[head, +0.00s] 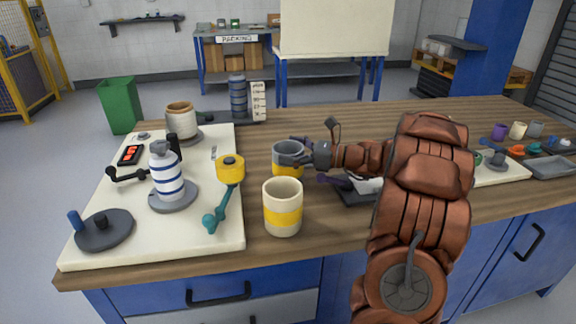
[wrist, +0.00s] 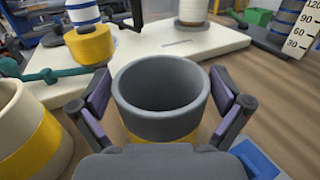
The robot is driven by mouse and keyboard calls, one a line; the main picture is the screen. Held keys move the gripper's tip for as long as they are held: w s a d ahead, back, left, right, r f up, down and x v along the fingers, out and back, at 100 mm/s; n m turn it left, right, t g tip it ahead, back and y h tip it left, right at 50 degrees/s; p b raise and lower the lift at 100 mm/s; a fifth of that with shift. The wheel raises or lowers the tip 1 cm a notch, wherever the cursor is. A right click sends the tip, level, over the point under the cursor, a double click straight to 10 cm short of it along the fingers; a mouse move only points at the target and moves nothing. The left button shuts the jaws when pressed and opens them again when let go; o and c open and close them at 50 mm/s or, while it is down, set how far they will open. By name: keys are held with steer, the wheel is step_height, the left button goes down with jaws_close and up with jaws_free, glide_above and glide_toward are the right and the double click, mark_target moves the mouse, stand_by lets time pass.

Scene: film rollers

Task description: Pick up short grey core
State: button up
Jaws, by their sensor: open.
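The short grey core (head: 289,147) is a hollow cylinder with a yellow band, standing upright on the wooden bench behind the cream core. In the wrist view the grey core (wrist: 160,127) fills the middle, its open top facing me. My gripper (head: 303,158) reaches it from the right in the head view. In the wrist view my gripper (wrist: 161,92) is open, with one finger on each side of the grey core and small gaps visible beside its wall. The core's lower part is partly hidden by my gripper.
A taller cream core (head: 283,218) with a yellow band stands close in front, and at left in the wrist view (wrist: 22,135). A white board (head: 120,225) with a striped roller (head: 166,178) and teal lever (head: 218,213) lies left. A dark tray (head: 352,194) sits near my arm.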

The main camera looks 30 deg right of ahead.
steer(key=c, duration=1.1)
steer(key=shift+r, duration=0.1)
